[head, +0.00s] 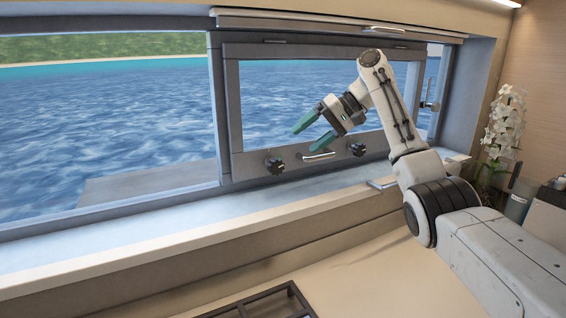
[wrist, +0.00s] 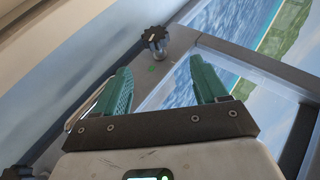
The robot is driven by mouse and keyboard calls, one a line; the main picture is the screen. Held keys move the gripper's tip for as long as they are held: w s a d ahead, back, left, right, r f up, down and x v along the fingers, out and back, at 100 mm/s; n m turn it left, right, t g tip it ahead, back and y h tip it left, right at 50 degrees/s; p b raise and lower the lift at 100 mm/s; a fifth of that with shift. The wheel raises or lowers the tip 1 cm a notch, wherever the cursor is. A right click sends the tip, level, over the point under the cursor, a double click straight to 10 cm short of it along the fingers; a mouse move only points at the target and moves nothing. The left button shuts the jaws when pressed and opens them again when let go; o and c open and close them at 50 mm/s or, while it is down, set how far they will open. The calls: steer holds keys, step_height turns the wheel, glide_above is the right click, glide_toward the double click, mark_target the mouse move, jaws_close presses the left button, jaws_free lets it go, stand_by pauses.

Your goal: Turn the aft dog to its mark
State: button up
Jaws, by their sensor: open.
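Two dark lobed dogs sit on the lower rail of the hinged window: a left dog (head: 276,166) and a right dog (head: 358,150). I cannot tell from the pictures which one is called aft. My gripper (head: 303,140) is open and empty, its green fingers pointing left and down, above and to the right of the left dog. In the wrist view a dog (wrist: 155,40) stands beyond the fingertips, between their lines and apart from them. A small green mark (wrist: 152,68) shows on the frame beside it. Another dark knob (wrist: 18,172) is cut off at the lower left.
A metal bar handle (head: 319,156) lies between the dogs, close under my lower finger. The sill (head: 130,222) runs below the window. A dark divided tray (head: 262,303) is at the bottom. White orchids (head: 505,130) stand at the right. The counter's middle is clear.

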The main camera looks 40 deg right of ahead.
mark_target(277, 159)
steer(key=shift+w+a+r+n+g+h+b, duration=0.5)
steer(key=shift+w+a+r+n+g+h, duration=0.65)
steer(key=shift+a+h, duration=2.95)
steer(key=shift+g, duration=0.25)
steer(key=x, duration=0.3)
steer(key=p+x, duration=0.1)
steer(key=x, duration=0.5)
steer(key=shift+d+f+p, duration=0.3)
steer(key=shift+f+p, duration=0.05)
steer(key=shift+p, duration=0.05)
steer(key=shift+c, duration=0.5)
steer(key=c, duration=1)
steer(key=shift+o, duration=0.2)
steer(key=p, duration=0.1)
steer(key=r+p, duration=0.1)
steer(key=shift+w+a+p, duration=0.1)
steer(key=shift+a+p, duration=0.1)
steer(key=shift+p, duration=0.2)
steer(key=shift+d+f+m+y+p, duration=0.3)
steer(key=shift+y+p, duration=0.3)
steer(key=shift+p, duration=0.35)
